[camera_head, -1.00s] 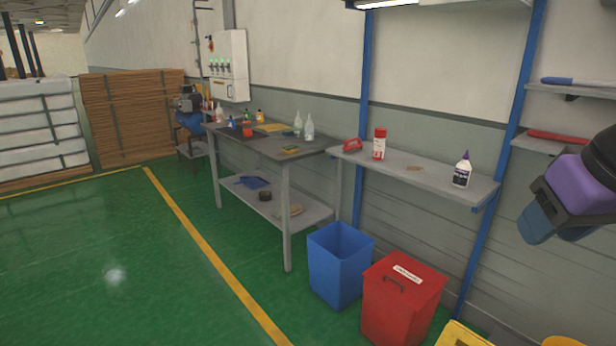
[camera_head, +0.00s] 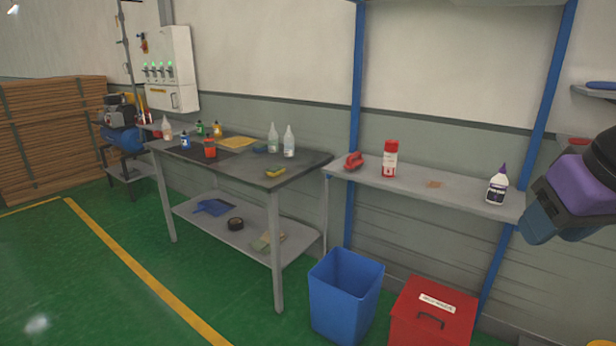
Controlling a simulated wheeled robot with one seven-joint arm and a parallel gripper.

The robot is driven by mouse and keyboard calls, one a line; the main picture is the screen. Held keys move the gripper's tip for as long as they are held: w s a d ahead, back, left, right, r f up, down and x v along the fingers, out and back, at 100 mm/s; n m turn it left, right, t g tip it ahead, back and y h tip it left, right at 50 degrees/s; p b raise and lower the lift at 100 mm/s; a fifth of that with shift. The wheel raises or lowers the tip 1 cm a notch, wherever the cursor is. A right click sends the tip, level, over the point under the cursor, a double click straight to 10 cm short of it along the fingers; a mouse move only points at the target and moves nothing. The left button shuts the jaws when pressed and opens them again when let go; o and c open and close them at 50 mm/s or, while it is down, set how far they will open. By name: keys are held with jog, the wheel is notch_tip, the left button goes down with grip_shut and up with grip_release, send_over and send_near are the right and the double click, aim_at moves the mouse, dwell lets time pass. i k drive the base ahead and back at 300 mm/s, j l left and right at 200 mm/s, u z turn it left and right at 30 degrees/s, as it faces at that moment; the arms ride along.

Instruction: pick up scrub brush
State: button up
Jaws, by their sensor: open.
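A small red object with an arched handle (camera_head: 353,161), which looks like the scrub brush, sits at the left end of the grey wall shelf (camera_head: 455,196). It stands to the left of a red and white canister (camera_head: 390,159) and apart from it. Part of my arm, purple and dark blue, shows at the right edge, well to the right of the red object. The fingers of my gripper do not show.
A grey workbench (camera_head: 312,160) holds several bottles and a yellow sponge (camera_head: 289,173). A white bottle (camera_head: 497,186) stands on the wall shelf. A blue bin (camera_head: 344,300) and a red bin (camera_head: 432,318) stand below. Green floor at left is clear.

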aim_at(355, 161)
jog(key=i+j+z, duration=0.1)
jog(key=i+j, duration=0.15)
jog(key=i+j+z, duration=0.1)
jog(key=j, duration=0.25)
jog(key=i+j+z, duration=0.1)
jog(key=i+j, duration=0.25)
jog(key=i+j+z, duration=0.2)
jog(key=i+j, duration=0.15)
jog(key=j, duration=0.35)
jog(key=i+j+z, duration=0.1)
jog(key=j, duration=0.25)
jog(key=i+j+z, duration=0.15)
jog(key=i+j, duration=0.45)
jog(key=i, duration=0.2)
jog(key=i+j+z, duration=0.15)
jog(key=i+j, duration=0.55)
jog(key=i, duration=0.1)
